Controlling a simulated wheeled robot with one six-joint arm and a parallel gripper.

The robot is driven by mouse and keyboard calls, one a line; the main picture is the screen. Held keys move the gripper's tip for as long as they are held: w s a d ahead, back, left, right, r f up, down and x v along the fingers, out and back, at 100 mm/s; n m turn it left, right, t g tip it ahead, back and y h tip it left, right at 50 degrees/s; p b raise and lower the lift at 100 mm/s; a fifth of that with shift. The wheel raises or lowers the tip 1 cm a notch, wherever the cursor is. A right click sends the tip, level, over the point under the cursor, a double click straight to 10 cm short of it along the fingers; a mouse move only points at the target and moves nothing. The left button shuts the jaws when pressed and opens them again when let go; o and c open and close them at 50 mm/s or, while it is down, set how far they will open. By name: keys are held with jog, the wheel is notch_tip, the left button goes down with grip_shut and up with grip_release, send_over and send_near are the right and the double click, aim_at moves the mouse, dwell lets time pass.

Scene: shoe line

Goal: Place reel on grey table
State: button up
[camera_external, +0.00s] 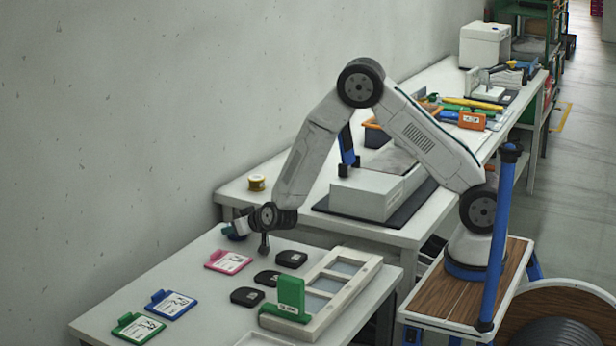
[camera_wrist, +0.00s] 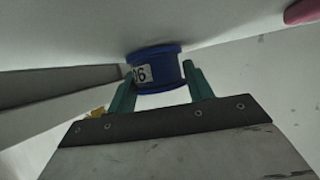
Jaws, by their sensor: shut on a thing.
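My gripper (camera_wrist: 158,88) is shut on a blue reel (camera_wrist: 155,66) with a white number label, held between its green fingertips in the wrist view. In the external view my gripper (camera_external: 236,229) is at the far left edge of the near grey table (camera_external: 205,252), beside the pink card holder. The reel is hard to make out there. In the wrist view the reel is close to the pale table surface (camera_wrist: 210,25); I cannot tell whether it touches it.
A pink card holder (camera_external: 228,261), blue (camera_external: 171,304) and green (camera_external: 138,327) ones, and several black cases (camera_external: 291,258) lie on the near table. A framed tray (camera_external: 335,285) with a green block (camera_external: 291,296) stands right. A yellow reel (camera_external: 257,183) sits on the table behind.

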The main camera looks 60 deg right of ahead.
jog(key=o, duration=1)
jog(key=shift+s+d+f, duration=0.1)
jog(key=shift+s+f, duration=0.2)
jog(key=shift+f, duration=0.35)
jog(key=shift+c, duration=0.2)
jog(key=shift+r, duration=0.1)
jog(key=shift+w+r, duration=0.15)
jog(key=shift+r, duration=0.1)
jog(key=v, duration=0.8)
jog(key=r+v, duration=0.1)
jog(key=v, duration=0.3)
jog(key=shift+w, duration=0.2)
jog(key=s+d+r+n+g+y, duration=0.1)
jog(key=s+r+n+g+y, duration=0.4)
jog(key=s+r, duration=0.85)
jog(key=s+d+r+g, duration=0.2)
jog(key=s+d, duration=0.2)
jog(key=s, duration=0.4)
jog(key=s+d+r+m+g+h, duration=0.1)
jog(key=s+d, duration=0.3)
jog(key=s, duration=0.5)
jog(key=s+d+r+g, duration=0.2)
jog(key=s+d+r, duration=0.1)
jog(key=s, duration=0.6)
jog(key=shift+s+d+r+m+g+h, duration=0.2)
jog(key=shift+d+r+m+g+h, duration=0.1)
jog(key=shift+d+r+m+g, duration=0.15)
